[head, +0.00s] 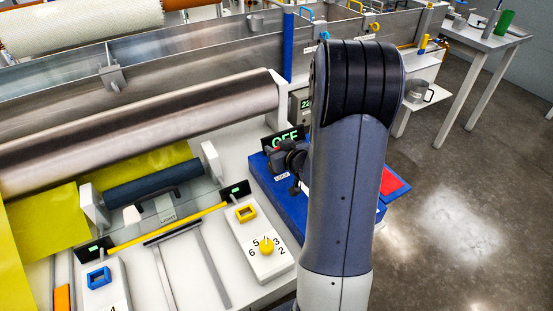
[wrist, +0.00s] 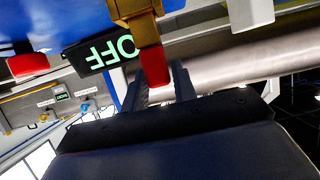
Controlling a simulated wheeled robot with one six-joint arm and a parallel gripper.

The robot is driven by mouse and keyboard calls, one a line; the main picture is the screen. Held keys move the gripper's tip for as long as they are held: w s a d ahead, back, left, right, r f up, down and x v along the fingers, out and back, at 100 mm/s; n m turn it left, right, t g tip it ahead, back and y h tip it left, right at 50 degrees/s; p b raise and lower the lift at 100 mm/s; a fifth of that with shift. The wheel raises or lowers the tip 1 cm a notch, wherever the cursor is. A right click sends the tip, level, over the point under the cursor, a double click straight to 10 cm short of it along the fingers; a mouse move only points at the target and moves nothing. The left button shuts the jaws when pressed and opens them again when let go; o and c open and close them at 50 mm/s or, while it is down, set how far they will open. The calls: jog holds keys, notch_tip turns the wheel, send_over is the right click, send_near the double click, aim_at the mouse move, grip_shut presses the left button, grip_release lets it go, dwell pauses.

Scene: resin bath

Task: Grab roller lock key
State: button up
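In the wrist view, a red key-like piece (wrist: 153,68) hangs from a brass lock body (wrist: 136,27). I take it for the roller lock key. The fingers of my gripper (wrist: 163,82) stand apart on either side of its free end, with a visible gap on the right, so it does not look clamped. In the head view my gripper (head: 291,158) is over the blue cabinet (head: 267,193), beside the label reading LOCK (head: 281,177). My arm hides much of the cabinet there, and the key cannot be made out.
A lit OFF sign (head: 284,140) stands just behind my gripper. A steel roller (head: 150,127) lies to the left. A control panel with a yellow knob (head: 266,245) stands in front. A red patch (head: 394,184) lies right of my arm. Open floor is at the right.

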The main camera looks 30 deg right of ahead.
grip_shut()
